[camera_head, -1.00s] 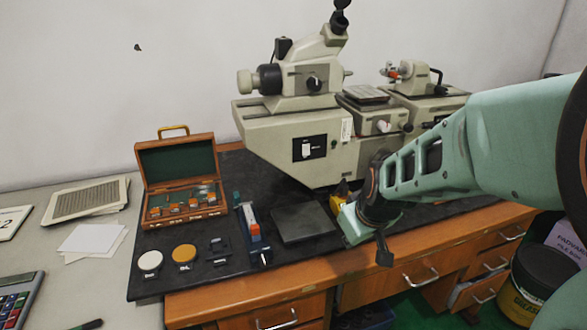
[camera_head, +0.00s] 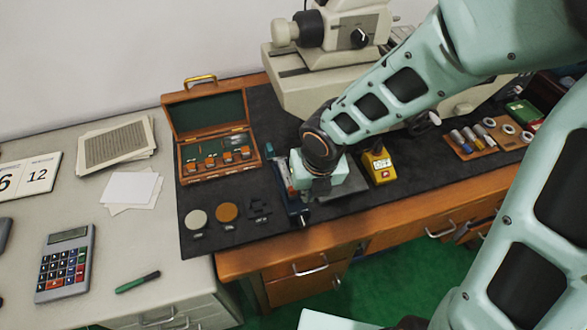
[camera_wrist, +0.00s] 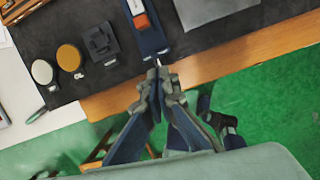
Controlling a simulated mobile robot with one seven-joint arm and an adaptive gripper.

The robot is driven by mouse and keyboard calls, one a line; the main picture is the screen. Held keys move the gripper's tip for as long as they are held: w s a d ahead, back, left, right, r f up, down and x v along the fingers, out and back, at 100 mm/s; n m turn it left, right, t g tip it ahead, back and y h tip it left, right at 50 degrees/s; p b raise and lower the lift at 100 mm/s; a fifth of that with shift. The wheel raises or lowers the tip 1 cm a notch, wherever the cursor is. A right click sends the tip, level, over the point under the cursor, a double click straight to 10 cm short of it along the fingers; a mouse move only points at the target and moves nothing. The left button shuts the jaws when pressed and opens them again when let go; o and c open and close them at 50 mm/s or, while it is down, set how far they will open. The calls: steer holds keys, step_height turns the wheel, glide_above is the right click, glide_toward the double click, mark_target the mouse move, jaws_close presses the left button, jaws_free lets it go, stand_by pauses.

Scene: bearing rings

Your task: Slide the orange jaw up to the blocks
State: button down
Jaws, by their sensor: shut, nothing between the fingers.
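The orange jaw (camera_wrist: 142,21) sits in a long dark blue holder (camera_wrist: 153,41) that lies on the black mat. A pale piece (camera_wrist: 135,7) touches or nearly touches the jaw's far end; whether it is one of the blocks I cannot tell. The holder also shows in the head view (camera_head: 298,207), partly covered by my wrist. My gripper (camera_wrist: 160,72) is shut and empty, with its fingertips just off the holder's near end at the table's front edge. Their height is unclear. In the head view my wrist hides most of the gripper.
A white disc (camera_wrist: 42,72), an ochre disc (camera_wrist: 69,58) and a dark stand (camera_wrist: 101,44) lie left of the holder. A grey plate (camera_head: 345,190) and a yellow block (camera_head: 379,166) lie right of it. An open wooden case (camera_head: 210,133) stands behind.

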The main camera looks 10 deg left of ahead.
mark_target(294, 194)
steer(key=shift+n, duration=0.7)
steer(key=b+x, duration=0.2)
steer(key=x, duration=0.1)
steer(key=b+x, duration=0.2)
steer(key=x, duration=0.1)
steer(key=a+b+x, duration=0.1)
steer(key=b+x, duration=0.1)
steer(key=x, duration=0.2)
steer(key=shift+s+b, duration=0.15)
steer(key=shift+b, duration=0.25)
steer(key=shift+w+a+r+p, duration=0.15)
steer(key=shift+w+a+p, duration=0.15)
steer(key=shift+w, duration=0.25)
steer(key=shift+w+a+r+p, duration=0.2)
steer(key=shift+w+a, duration=0.1)
steer(key=shift+w, duration=0.25)
steer(key=shift+w+a, duration=0.35)
steer(key=shift+w, duration=0.3)
steer(key=shift+w+a+p, duration=0.4)
steer(key=shift+w+p, duration=0.2)
steer(key=shift+w, duration=0.05)
steer(key=shift+s, duration=0.15)
